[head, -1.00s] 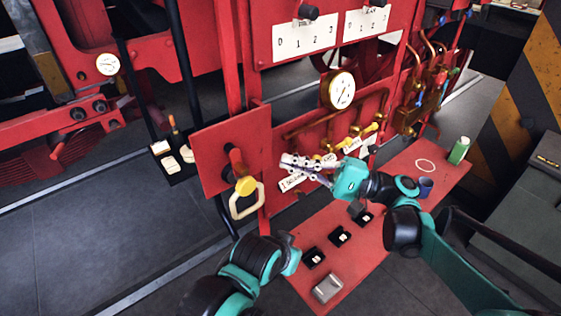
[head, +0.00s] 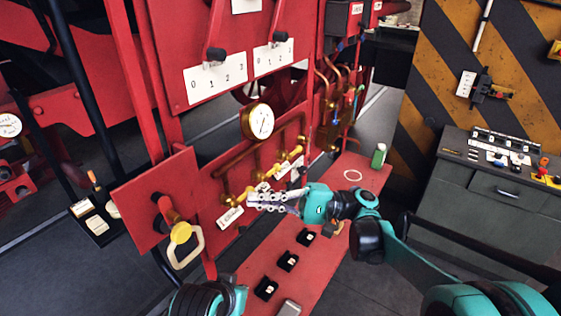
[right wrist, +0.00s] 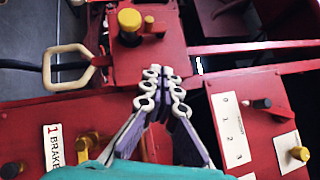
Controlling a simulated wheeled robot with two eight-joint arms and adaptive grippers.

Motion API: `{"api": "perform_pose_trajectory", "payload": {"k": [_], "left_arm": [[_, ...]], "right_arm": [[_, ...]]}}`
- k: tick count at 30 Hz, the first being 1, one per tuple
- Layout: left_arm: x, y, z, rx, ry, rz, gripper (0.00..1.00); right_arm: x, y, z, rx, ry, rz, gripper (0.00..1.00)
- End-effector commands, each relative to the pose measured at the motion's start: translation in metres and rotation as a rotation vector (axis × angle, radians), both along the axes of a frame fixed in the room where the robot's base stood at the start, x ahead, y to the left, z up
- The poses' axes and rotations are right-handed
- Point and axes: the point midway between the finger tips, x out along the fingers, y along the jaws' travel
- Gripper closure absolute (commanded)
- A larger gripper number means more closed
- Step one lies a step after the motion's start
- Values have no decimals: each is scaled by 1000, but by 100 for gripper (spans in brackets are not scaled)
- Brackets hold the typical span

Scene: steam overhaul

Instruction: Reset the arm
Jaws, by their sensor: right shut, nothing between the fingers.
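My right gripper (head: 252,198) is shut and empty. Its pale, linked fingers point left across the head view, in front of the brass valves (head: 268,187) and a label plate on the red panel. I cannot tell whether they touch anything. In the right wrist view, the fingertips (right wrist: 163,73) meet in front of the red panel, below a yellow knob (right wrist: 130,20) and to the right of a cream loop handle (right wrist: 70,65). My left arm (head: 208,300) shows only at the bottom edge of the head view; its gripper is out of view.
A round gauge (head: 258,122) is above the valves. The red shelf (head: 248,262) holds several small black boxes (head: 288,261), a grey block (head: 289,308) and a green bottle (head: 379,155). A grey cabinet (head: 455,200) stands at the right.

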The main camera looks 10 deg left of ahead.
Motion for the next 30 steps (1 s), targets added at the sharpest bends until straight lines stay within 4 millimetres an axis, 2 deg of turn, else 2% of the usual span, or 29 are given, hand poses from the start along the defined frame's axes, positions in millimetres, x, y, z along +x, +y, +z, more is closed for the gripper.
{"api": "perform_pose_trajectory", "payload": {"k": [4, 7, 10, 13, 17, 21, 24, 27, 30], "left_arm": [[0, 0, -5, 0, 0, 0, 100], [0, 0, -15, 0, 0, 0, 100], [0, 0, -29, 0, 0, 0, 100], [0, 0, -44, 0, 0, 0, 100], [0, 0, -62, 0, 0, 0, 100], [0, 0, -80, 0, 0, 0, 100], [0, 0, -93, 0, 0, 0, 100], [0, 0, -102, 0, 0, 0, 100], [0, 0, -108, 0, 0, 0, 100]], "right_arm": [[-3, 0, -8, -44, -12, -26, 100], [-9, -3, -31, -163, -46, -97, 100], [-20, -15, -71, -349, -111, -204, 100], [-31, -42, -121, -563, -203, -317, 100], [-45, -95, -185, -838, -348, -448, 100], [-62, -169, -247, -1134, -534, -557, 100], [-75, -224, -281, -1330, -677, -606, 100], [-85, -270, -304, -1491, -807, -630, 100], [-93, -300, -316, -1602, -905, -634, 100]]}}
